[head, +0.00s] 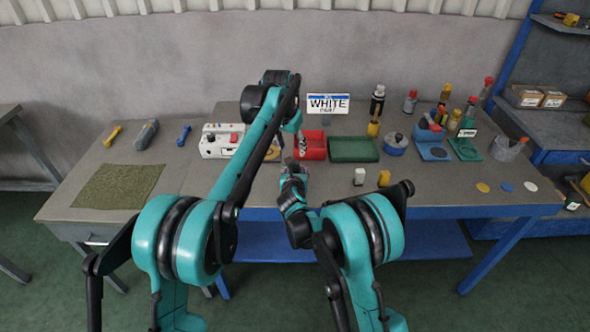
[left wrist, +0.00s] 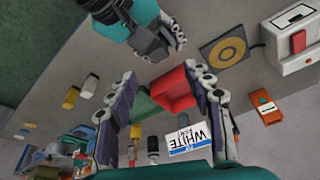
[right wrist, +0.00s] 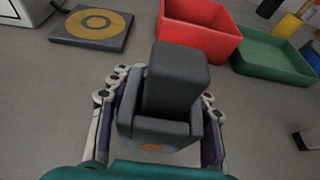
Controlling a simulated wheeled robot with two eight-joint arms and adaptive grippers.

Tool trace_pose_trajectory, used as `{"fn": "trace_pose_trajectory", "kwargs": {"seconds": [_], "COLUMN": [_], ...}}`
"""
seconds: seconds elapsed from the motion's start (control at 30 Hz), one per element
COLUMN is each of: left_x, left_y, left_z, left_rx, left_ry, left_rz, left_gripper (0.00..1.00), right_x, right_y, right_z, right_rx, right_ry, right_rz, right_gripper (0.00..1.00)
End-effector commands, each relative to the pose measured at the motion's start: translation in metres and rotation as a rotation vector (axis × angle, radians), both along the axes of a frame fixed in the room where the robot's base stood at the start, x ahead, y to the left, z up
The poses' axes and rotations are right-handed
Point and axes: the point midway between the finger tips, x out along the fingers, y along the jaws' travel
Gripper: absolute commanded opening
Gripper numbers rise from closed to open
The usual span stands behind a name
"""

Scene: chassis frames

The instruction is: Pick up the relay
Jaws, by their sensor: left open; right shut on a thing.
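My right gripper (right wrist: 158,115) is shut on a dark grey block with a raised, box-shaped part (right wrist: 178,75) and a small orange mark; it appears to be the relay. In the head view the right gripper (head: 293,172) is in front of the red bin, and its load is hard to make out. My left gripper (left wrist: 160,80) is open and empty, its fingers spread above the red bin area. In the head view the left gripper (head: 299,138) is small, beside the red bin's left side.
A red bin (head: 312,153) and a green tray (head: 353,150) stand behind the right gripper. A grey plate with a yellow ring (right wrist: 92,25) lies to the left. A white block (head: 359,176) and a yellow block (head: 384,178) stand to the right.

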Motion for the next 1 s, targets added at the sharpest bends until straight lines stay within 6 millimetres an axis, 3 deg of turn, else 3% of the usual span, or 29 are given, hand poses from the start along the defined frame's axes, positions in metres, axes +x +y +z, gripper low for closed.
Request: {"fn": "trace_pose_trajectory", "kwargs": {"seconds": [0.2,0.37,0.7,1.0], "left_x": [-0.023,-0.028,-0.007,0.009], "left_y": [-0.010,-0.013,-0.014,-0.012], "left_z": [0.011,0.012,-0.037,-0.062], "left_rx": [-0.020,-0.035,-0.039,-0.038], "left_ry": [-0.051,-0.072,-0.074,-0.073], "left_rz": [0.281,0.370,0.387,0.387], "left_gripper": [0.51,0.51,0.51,0.51], "right_x": [0.000,0.000,0.000,0.000], "right_y": [0.000,0.000,0.000,0.000], "right_z": [0.000,0.000,0.000,0.000], "right_rx": [0.000,0.000,0.000,0.000], "right_ry": [0.000,0.000,0.000,0.000], "right_rz": [0.000,0.000,0.000,0.000], "right_gripper": [0.11,0.11,0.10,0.10]}}
